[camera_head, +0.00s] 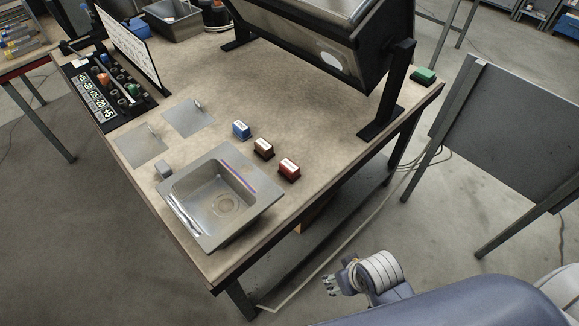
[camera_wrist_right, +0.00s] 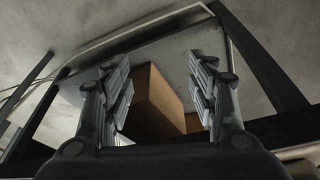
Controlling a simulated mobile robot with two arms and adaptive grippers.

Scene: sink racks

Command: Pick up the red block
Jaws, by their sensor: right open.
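The red block (camera_head: 289,168) sits on the table to the right of the sink, at the right end of a short row of blocks. It has a pale label on top. My right gripper (camera_head: 331,285) is low in front of the table, off its edge and well apart from the block. In the right wrist view its two fingers (camera_wrist_right: 160,95) are spread with nothing between them; a brown box lies beyond them. The red block does not show in the right wrist view. My left gripper is not in view.
A brown block (camera_head: 263,149) and a blue block (camera_head: 241,130) stand beside the red one. The metal sink (camera_head: 258,201) is to their left. A black-framed machine (camera_head: 310,50) stands behind. The table's front edge (camera_head: 300,218) lies between my right gripper and the blocks. A brown box (camera_wrist_right: 155,103) is under the table.

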